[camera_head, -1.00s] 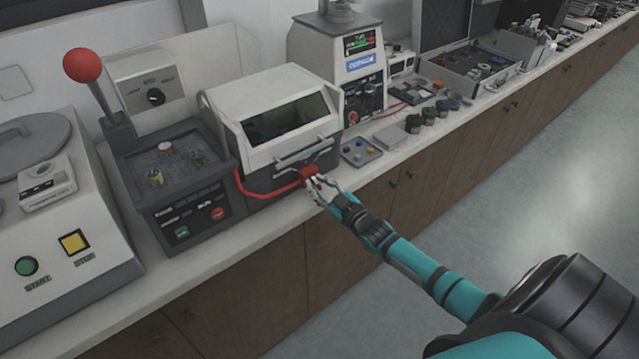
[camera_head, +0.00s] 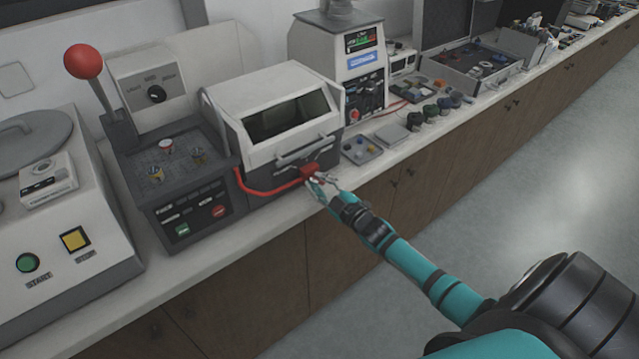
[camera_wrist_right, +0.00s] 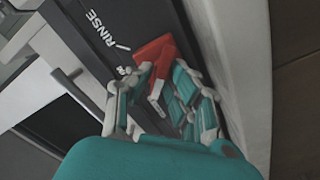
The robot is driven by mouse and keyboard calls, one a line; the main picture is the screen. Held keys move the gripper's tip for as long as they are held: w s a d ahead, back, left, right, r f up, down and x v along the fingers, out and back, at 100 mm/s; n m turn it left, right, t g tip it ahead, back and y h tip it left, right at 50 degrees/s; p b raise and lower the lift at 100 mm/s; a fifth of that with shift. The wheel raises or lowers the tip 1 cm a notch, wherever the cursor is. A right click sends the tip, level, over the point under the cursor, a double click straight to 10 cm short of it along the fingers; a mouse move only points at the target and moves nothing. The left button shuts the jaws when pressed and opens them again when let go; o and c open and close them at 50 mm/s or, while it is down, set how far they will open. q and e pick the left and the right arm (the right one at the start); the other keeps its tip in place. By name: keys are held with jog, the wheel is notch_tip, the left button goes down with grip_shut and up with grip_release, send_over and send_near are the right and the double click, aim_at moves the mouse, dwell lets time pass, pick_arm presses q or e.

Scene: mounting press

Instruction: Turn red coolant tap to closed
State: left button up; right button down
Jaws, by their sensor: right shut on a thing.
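The red coolant tap (camera_head: 310,171) sits low on the front right of the white-hooded machine (camera_head: 268,120), at the end of a red hose. In the right wrist view the tap (camera_wrist_right: 156,62) shows as a red block with a lever lying between my fingers, beside the word RINSE on a dark panel. My right gripper (camera_head: 320,184) is at the tap, and it shows in the wrist view (camera_wrist_right: 160,98) with its fingers around the red lever. It is shut on the lever; the exact contact is partly hidden by the fingers. My left gripper is not in view.
The red hose (camera_head: 268,189) runs left along the machine's front. A control box with a red ball lever (camera_head: 83,61) stands to the left. A small grey tray (camera_head: 362,150) lies right of the tap. The floor before the cabinets is clear.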

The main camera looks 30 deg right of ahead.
jog(key=c, duration=1.3)
grip_release()
jog(key=s, duration=0.8)
jog(key=s+d, duration=0.1)
jog(key=s, duration=0.3)
jog(key=s+a+f+m+g+h, duration=0.1)
jog(key=s+a+f+m+g, duration=0.2)
jog(key=s+f, duration=0.8)
jog(key=s+f+m+g+h, duration=0.15)
jog(key=f+g, duration=0.35)
jog(key=f, duration=1.4)
jog(key=s+a+f+m+g, duration=0.1)
jog(key=s+a+f+g, duration=0.2)
jog(key=s, duration=0.6)
jog(key=s+a+f+m+g+y, duration=0.1)
jog(key=s+a+f+g, duration=0.2)
jog(key=s+f, duration=0.4)
jog(key=s+a+f+m+g, duration=0.1)
jog(key=s+a+f+g, duration=0.2)
jog(key=s, duration=0.8)
jog(key=shift+s+a+f, duration=0.15)
jog(key=shift+a+f, duration=0.55)
jog(key=shift+f, duration=0.05)
jog(key=shift+s+a+f, duration=0.1)
jog(key=shift+a+f, duration=0.55)
jog(key=shift+f, duration=0.1)
